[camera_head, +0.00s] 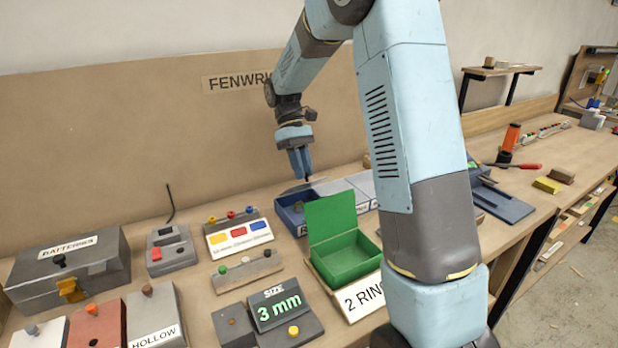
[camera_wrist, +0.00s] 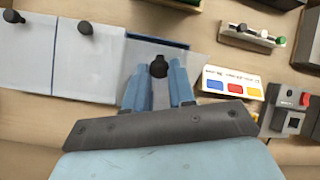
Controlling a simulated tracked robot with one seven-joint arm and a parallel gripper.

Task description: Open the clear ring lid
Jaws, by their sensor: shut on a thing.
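The clear ring lid (camera_head: 297,188) is a thin see-through plate over the blue box (camera_head: 291,219), whose label is mostly hidden. It looks tilted up from the box, and the inside shows below it. In the wrist view its black knob (camera_wrist: 159,67) sits between the fingertips of my gripper (camera_wrist: 158,85), and a strip of blue box edge (camera_wrist: 156,41) shows beyond it. In the head view my gripper (camera_head: 306,178) points down at the lid, shut on the knob. My arm hides part of the boxes to the right.
An open green box (camera_head: 347,258) with its lid upright stands in front, by a "2 RIN" label. Two more pale lids with black knobs (camera_wrist: 85,28) are beside the blue box. A colour-block card (camera_head: 238,235) lies left. The back wall is close behind.

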